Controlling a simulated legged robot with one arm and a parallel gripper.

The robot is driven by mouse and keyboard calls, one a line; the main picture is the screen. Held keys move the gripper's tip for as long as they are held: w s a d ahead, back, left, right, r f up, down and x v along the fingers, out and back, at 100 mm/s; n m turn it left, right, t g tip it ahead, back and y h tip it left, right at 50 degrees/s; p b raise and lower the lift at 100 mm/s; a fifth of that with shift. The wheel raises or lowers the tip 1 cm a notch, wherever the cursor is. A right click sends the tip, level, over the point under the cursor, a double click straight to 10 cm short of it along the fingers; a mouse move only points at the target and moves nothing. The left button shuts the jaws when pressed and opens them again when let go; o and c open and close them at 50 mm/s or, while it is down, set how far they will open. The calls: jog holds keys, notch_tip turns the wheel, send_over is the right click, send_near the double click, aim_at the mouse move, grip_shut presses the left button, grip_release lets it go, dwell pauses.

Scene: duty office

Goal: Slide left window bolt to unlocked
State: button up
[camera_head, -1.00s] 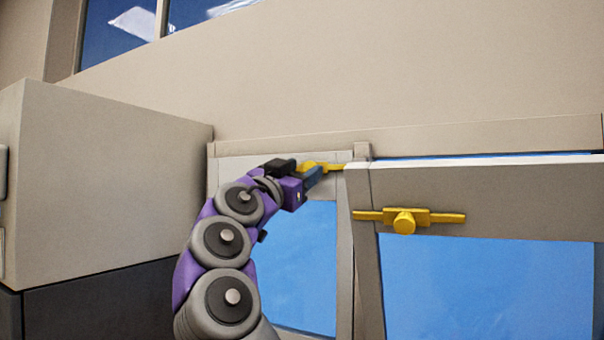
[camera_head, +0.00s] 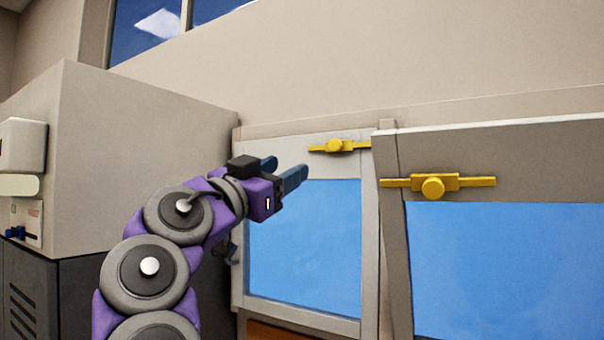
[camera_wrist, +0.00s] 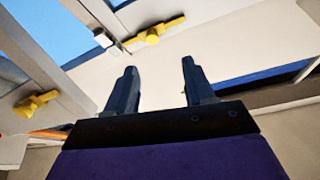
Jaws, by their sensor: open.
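The left window bolt (camera_head: 338,146) is a yellow bar with a round knob on the top rail of the left window (camera_head: 285,148). Its right end reaches the frame post between the windows. My gripper (camera_head: 288,167) is open and empty, left of and slightly below this bolt, apart from it. The wrist view shows the two fingers (camera_wrist: 159,72) spread with nothing between them. Two yellow bolts show there, one at the top (camera_wrist: 153,32) and one at lower left (camera_wrist: 36,102); I cannot tell which is the left one.
The right window (camera_head: 540,150) carries a similar yellow bolt (camera_head: 433,186) and stands out from the wall, tilted at its top. A large beige cabinet (camera_head: 150,130) stands close on the left of my arm. Bare wall (camera_head: 400,60) lies above the windows.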

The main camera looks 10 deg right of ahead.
jog(key=shift+b+v, duration=0.4)
jog(key=shift+v, duration=1.55)
jog(key=shift+s, duration=0.1)
